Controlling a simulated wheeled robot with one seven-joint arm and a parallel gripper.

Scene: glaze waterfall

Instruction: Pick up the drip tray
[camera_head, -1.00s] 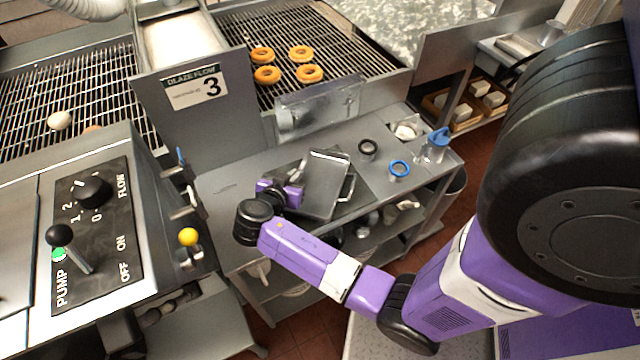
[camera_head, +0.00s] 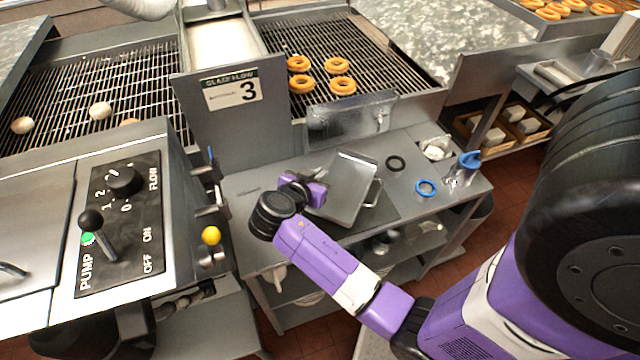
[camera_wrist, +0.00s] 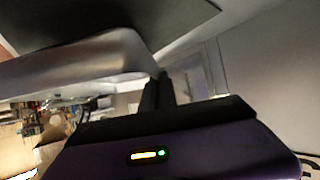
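The drip tray (camera_head: 352,188) is a shallow grey metal tray with a wire handle on its right side. It is tilted and held just above the dark mat on the steel side table. My gripper (camera_head: 318,192) is at the tray's left side, shut on it. The grasped part is hidden in the head view. In the wrist view, the tray (camera_wrist: 85,65) reaches from the left to my dark fingers (camera_wrist: 158,92), with the dark mat (camera_wrist: 100,15) apart from it.
The glaze panel (camera_head: 235,110) rises behind left. A yellow-knobbed lever (camera_head: 211,236) and the pump control box (camera_head: 118,220) are at left.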

